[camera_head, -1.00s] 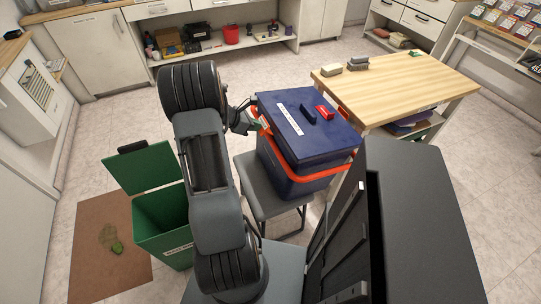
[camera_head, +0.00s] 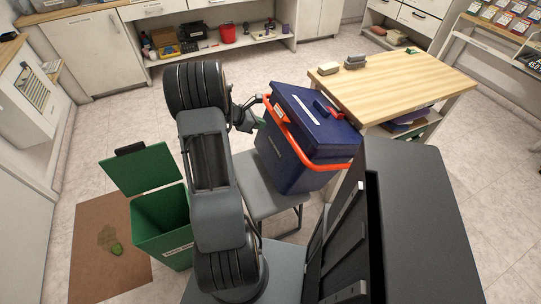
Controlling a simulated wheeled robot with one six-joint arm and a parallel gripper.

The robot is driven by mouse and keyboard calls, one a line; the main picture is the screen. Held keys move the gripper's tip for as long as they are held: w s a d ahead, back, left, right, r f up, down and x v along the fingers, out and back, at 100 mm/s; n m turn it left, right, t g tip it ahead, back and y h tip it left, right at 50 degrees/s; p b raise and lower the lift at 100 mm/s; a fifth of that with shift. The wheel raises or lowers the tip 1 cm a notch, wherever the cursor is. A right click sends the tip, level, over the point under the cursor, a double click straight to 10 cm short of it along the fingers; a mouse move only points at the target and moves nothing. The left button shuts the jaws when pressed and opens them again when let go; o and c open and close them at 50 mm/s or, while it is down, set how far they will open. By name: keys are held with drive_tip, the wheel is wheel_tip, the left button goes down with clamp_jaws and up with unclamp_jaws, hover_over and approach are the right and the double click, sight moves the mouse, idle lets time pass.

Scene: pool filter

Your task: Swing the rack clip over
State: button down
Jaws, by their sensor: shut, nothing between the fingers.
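A dark blue box (camera_head: 285,165) with a blue lid (camera_head: 312,118) stands on a grey stool. An orange bar-like clip or handle (camera_head: 300,148) runs along the box's near left side, its upper left end level with the lid's edge. I cannot tell for sure that this is the rack clip. A small red piece (camera_head: 333,114) and a dark blue knob (camera_head: 320,107) sit on the lid. My gripper (camera_head: 256,122) is shut and empty at the box's left side, close to the bar's upper left end. My arm partly hides it, and contact is unclear.
The grey stool (camera_head: 252,180) is under the box. A wooden-topped table (camera_head: 410,90) is close behind the box on the right. Open floor lies behind.

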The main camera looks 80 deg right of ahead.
drive_tip(key=shift+w+r, duration=0.1)
drive_tip(key=shift+w, duration=0.2)
